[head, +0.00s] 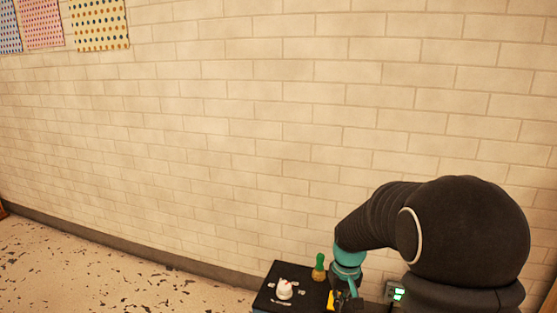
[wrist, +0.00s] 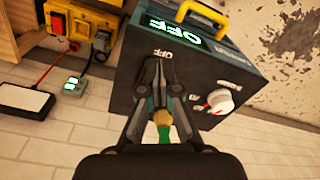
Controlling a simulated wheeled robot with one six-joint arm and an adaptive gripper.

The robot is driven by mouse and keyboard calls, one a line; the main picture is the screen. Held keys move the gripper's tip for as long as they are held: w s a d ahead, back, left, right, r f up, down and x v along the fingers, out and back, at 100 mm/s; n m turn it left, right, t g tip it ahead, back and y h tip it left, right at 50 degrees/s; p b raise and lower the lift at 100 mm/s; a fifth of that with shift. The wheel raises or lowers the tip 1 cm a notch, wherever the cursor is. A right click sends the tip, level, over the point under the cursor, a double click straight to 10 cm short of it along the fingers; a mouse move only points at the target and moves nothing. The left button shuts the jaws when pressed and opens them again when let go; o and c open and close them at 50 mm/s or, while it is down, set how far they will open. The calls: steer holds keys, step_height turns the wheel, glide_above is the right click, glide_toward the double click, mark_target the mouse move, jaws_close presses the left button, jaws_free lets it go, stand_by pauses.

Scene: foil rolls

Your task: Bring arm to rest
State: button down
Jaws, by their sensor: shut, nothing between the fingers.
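My arm (head: 465,235) is black with a teal wrist section and reaches down to the left at the lower right of the head view. My gripper (wrist: 159,68) is shut and empty in the wrist view. In the head view the gripper is small and partly cut off by the bottom edge.
The box has a white knob (wrist: 217,102) and a yellow handle (wrist: 205,12). A green-topped object (head: 319,268) stands by the box's dark surface (head: 266,298). Brick wall (head: 230,140) stands behind.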

steer(key=s+r+t, duration=0.2)
steer(key=s+r, duration=0.6)
steer(key=s, duration=0.4)
steer(key=s+r+m+t, duration=0.1)
steer(key=s+r+t, duration=0.2)
steer(key=s+r, duration=0.6)
steer(key=shift+s, duration=2.05)
